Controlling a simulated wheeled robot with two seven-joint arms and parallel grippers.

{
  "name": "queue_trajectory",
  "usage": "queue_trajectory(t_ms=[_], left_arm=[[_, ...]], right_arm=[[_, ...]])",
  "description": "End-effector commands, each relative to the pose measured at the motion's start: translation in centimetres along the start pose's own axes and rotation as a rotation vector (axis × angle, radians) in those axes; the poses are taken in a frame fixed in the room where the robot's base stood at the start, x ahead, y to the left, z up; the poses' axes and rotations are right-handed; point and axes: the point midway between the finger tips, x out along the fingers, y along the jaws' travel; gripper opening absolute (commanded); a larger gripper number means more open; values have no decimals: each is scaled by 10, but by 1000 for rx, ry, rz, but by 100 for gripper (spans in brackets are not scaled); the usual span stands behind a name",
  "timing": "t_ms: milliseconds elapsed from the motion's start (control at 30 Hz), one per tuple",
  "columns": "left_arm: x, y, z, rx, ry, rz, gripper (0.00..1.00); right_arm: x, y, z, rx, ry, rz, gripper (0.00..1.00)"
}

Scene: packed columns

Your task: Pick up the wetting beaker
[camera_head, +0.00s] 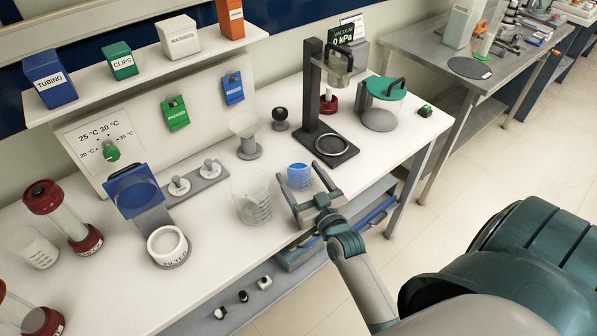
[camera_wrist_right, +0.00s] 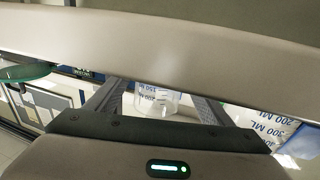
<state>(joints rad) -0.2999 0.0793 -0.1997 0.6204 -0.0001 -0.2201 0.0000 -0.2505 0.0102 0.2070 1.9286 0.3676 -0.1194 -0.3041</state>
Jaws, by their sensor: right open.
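A small clear beaker with blue in it (camera_head: 299,178) stands on the white bench near its front edge. No label naming it as the wetting beaker is readable. My right gripper (camera_head: 298,170) is open, its two fingers reaching in from the front on either side of this beaker. In the right wrist view a clear beaker with blue marks (camera_wrist_right: 157,101) shows between the fingers (camera_wrist_right: 157,98); its top is hidden by my own wrist part. I cannot tell if the fingers touch it. My left gripper is not in view.
A larger clear beaker (camera_head: 252,203) stands just left of the right gripper. A black stand (camera_head: 331,148) is behind, with a green-lidded vessel (camera_head: 381,115) to its right. A filter holder (camera_head: 167,246) and another beaker (camera_head: 35,248) are farther left.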

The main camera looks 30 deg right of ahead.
Motion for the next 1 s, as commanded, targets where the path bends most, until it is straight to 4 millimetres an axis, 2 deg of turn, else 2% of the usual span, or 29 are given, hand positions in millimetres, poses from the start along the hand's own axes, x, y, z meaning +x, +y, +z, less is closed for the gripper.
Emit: queue_trajectory(t_ms=[267,700,1000], left_arm=[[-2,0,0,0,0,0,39],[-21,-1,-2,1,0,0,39],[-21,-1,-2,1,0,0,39]], right_arm=[[3,0,0,0,0,0,75],[47,3,6,0,1,0,75],[51,3,9,-1,-1,0,75]])
